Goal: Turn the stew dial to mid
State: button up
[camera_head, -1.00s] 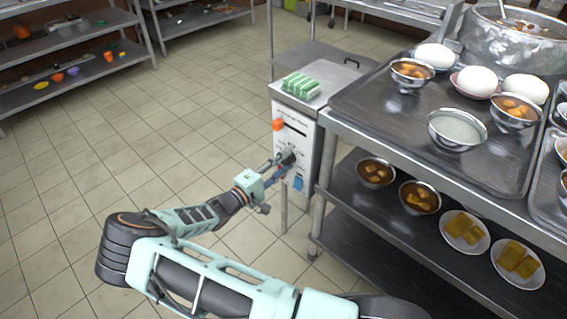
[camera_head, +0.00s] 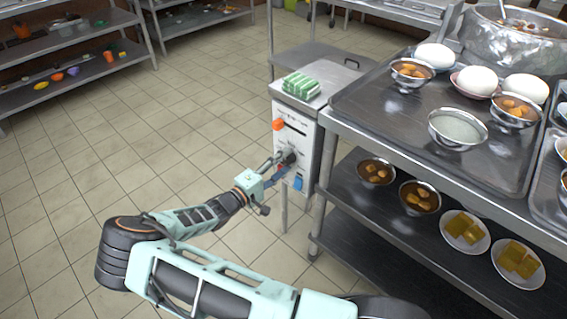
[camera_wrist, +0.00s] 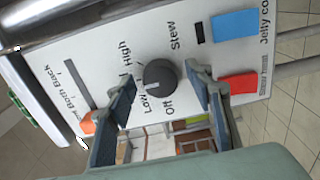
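The stew dial (camera_wrist: 158,75) is a round dark grey knob on the white front panel of the control box (camera_head: 301,122). In the wrist view the labels Stew, High, Low and Off lie around it. I cannot clearly tell which label its pointer faces. In the head view the dial (camera_head: 290,158) shows small and dark. My gripper (camera_wrist: 162,82) is open, with one finger on each side of the dial and visible gaps between. It also shows in the head view (camera_head: 280,164), at the panel front.
An orange knob (camera_head: 278,125) sits by a slot on the panel. A blue switch (camera_wrist: 235,23) and a red switch (camera_wrist: 238,83) are close to the dial. Green striped blocks (camera_head: 301,85) lie on the box. A steel table (camera_head: 345,128) with bowls stands right; open floor lies left.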

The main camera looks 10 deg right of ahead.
jog(key=v, duration=1.2)
dwell(0.4)
